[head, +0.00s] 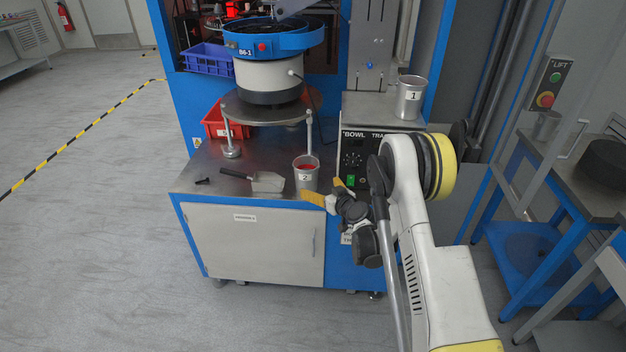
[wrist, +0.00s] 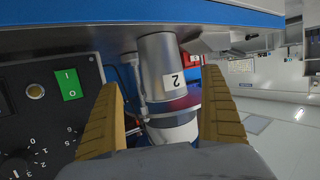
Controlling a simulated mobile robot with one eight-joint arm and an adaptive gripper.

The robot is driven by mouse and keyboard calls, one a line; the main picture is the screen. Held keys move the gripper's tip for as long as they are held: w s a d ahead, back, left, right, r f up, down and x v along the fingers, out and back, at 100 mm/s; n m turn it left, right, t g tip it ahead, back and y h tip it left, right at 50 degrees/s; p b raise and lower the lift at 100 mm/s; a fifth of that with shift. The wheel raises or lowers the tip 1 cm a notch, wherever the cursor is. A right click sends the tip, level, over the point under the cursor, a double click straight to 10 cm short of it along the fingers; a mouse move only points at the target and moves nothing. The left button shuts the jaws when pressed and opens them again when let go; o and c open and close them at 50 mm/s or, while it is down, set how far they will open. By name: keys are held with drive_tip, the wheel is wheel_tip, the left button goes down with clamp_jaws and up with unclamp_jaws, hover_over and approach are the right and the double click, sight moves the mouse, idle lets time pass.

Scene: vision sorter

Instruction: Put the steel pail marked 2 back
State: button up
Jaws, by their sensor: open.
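The steel pail marked 2 (head: 306,174) stands upright on the right part of the metal worktop (head: 215,170), with red contents showing inside its rim.
A control box (head: 355,165) stands close right of the pail, with a second pail marked 1 (head: 411,97) on the shelf above. A scoop (head: 262,181) lies left of the pail. The bowl feeder (head: 268,75) and a red bin (head: 222,122) are behind. Open floor (head: 95,220) lies left.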

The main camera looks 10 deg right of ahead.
drive_tip(key=s+a+r+g, duration=0.25)
drive_tip(key=s+r, duration=0.45)
drive_tip(key=r, duration=0.4)
drive_tip(key=s+a+r+g, duration=0.1)
drive_tip(key=s+a+r, duration=0.2)
drive_tip(key=s+r, duration=0.6)
drive_tip(key=s+d+r+m+g+h, duration=0.1)
drive_tip(key=s+r+g+h, duration=0.1)
drive_tip(key=s, duration=1.2)
drive_tip(key=s+d+r+m+g+h, duration=0.1)
drive_tip(key=s+r+m, duration=0.1)
drive_tip(key=s, duration=1.2)
drive_tip(key=shift+s+d+g+h, duration=0.25)
drive_tip(key=shift+d+g+h, duration=0.1)
drive_tip(key=shift+h, duration=0.05)
drive_tip(key=shift+c, duration=0.3)
